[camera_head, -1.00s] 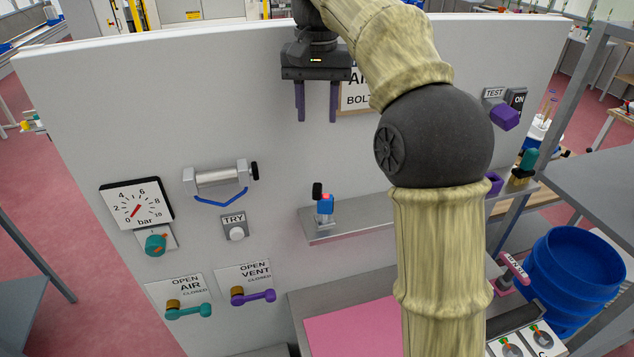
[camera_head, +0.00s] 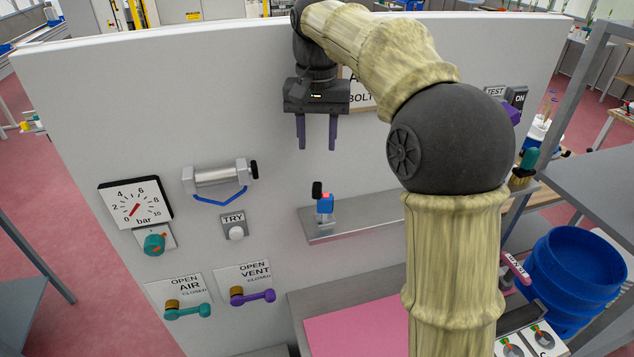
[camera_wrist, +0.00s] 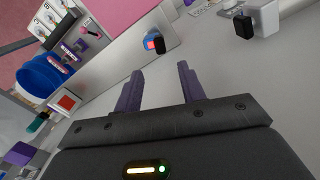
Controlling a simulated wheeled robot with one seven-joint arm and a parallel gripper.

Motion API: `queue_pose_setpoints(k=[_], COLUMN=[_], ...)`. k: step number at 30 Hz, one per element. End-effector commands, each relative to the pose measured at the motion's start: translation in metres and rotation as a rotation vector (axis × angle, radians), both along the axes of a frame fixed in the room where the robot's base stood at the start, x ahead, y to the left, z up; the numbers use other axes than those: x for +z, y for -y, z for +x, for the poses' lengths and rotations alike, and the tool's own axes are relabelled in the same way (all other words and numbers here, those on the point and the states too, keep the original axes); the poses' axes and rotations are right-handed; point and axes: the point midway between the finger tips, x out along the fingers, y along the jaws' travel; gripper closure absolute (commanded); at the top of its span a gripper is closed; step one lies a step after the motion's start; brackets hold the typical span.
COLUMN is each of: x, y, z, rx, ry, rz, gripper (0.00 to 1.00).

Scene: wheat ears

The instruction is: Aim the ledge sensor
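The ledge sensor (camera_head: 323,203) is a small blue and red unit with a black top. It stands on a grey metal ledge (camera_head: 350,221) on the white panel. In the wrist view the sensor (camera_wrist: 154,44) shows beyond my fingertips, with its black part towards the right. My gripper (camera_head: 317,146) is above the sensor in the head view, fingers pointing down, apart from it. Its two purple fingers are spread with nothing between them; the wrist view shows the same gap (camera_wrist: 160,78). My arm hides the right part of the ledge.
Left of the ledge, the panel carries a gauge (camera_head: 135,205), a metal cylinder with a blue handle (camera_head: 215,180), a TRY button (camera_head: 236,232), a teal AIR lever (camera_head: 188,311) and a purple VENT lever (camera_head: 253,296). A pink mat (camera_head: 355,325) lies below. A blue barrel (camera_head: 572,275) stands right.

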Motion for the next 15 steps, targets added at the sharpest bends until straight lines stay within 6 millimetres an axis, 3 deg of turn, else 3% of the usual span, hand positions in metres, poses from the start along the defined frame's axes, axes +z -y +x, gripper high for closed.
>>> queue_pose_setpoints(k=[15], x=[-0.079], y=[0.001], z=[-0.001], rx=[0.0], ry=[-0.005], rz=[-0.001], gripper=[0.6])
